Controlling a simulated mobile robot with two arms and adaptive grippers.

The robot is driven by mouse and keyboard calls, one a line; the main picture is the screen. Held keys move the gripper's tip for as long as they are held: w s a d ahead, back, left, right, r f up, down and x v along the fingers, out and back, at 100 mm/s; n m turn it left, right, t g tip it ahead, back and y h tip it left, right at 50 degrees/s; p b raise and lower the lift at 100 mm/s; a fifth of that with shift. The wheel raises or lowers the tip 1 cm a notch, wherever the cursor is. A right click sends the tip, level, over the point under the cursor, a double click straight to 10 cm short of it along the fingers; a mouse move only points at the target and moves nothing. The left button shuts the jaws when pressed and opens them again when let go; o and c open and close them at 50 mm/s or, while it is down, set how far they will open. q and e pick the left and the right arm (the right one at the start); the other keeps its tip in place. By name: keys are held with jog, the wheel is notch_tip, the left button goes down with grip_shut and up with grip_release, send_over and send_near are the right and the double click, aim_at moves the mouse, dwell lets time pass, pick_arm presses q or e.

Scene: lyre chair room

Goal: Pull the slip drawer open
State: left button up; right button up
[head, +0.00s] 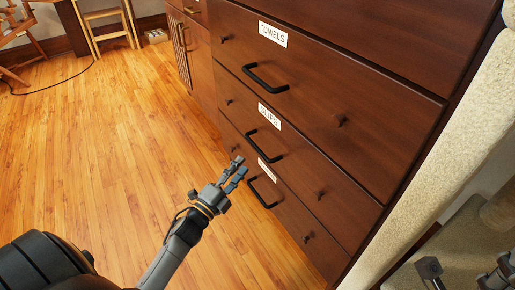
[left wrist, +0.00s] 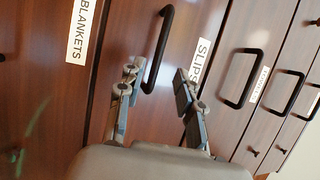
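The slip drawer (head: 306,165) is the dark wood drawer with the SLIPS label (head: 270,116), between the TOWELS drawer and a lower one. It looks shut. Its black bar handle (head: 264,146) is below the label; in the left wrist view the handle (left wrist: 160,50) lies between my fingers, left of the SLIPS label (left wrist: 200,62). My left gripper (head: 238,172) is open and empty just in front of it. Whether the fingers reach past the bar is unclear. Dark parts of my right gripper (head: 464,272) show at the lower right, cut off.
The TOWELS drawer handle (head: 265,78) is above and the BLANKETS drawer, with its label (left wrist: 82,30) and handle (head: 262,192), is below. Small knobs dot the fronts. A pale post (head: 440,150) stands on the right. Wood floor (head: 110,150) is clear on the left.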

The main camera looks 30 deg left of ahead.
aim_at(256, 146)
pick_arm(q)
jog(key=b+x, duration=0.1)
jog(key=x, duration=0.8)
jog(key=shift+w+b, duration=0.1)
jog(key=shift+b, duration=0.3)
grip_shut()
